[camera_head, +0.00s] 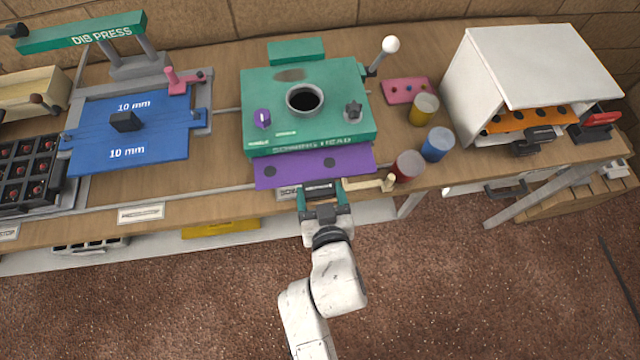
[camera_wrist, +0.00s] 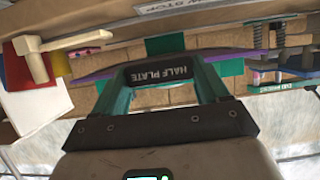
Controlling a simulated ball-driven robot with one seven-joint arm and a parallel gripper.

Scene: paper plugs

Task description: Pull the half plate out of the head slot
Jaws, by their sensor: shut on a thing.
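My gripper (camera_head: 323,190) is at the bench's front edge, shut on the half plate by this handle. It also shows in the wrist view (camera_wrist: 160,78). The hidden rear of the plate leaves its seating unclear.
A wooden peg or latch (camera_head: 372,184) sits just right of my gripper, near red (camera_head: 407,166), blue (camera_head: 437,144) and yellow (camera_head: 423,109) cups. The blue dib press plate (camera_head: 130,145) lies left. A white box (camera_head: 540,65) stands right. The floor before the bench is clear.

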